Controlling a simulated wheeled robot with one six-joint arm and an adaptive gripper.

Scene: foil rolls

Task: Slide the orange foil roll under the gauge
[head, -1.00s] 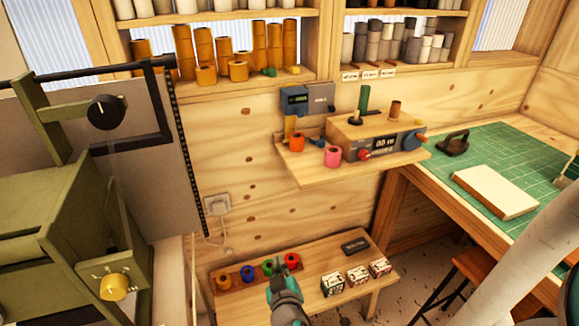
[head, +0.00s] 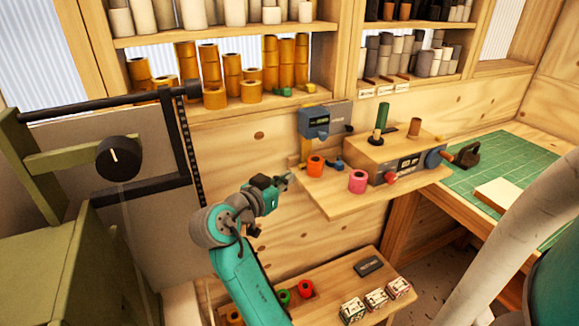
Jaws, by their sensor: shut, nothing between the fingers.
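The orange foil roll (head: 315,166) stands upright near the left end of the wooden wall shelf (head: 345,203). The gauge (head: 325,122), a blue-grey box with a small display, hangs on the wall above and behind it. In the picture the roll is below the gauge; I cannot tell whether it is directly under it. My gripper (head: 285,182) is shut and empty, just left of the roll near the shelf's left edge, with a small gap visible. A pink roll (head: 357,181) stands to the right of the orange one.
A wooden box (head: 395,160) with knobs and a display fills the shelf's right side. The low bench (head: 335,275) below holds green and red rolls and several small boxes. A green mat (head: 520,165) lies at right.

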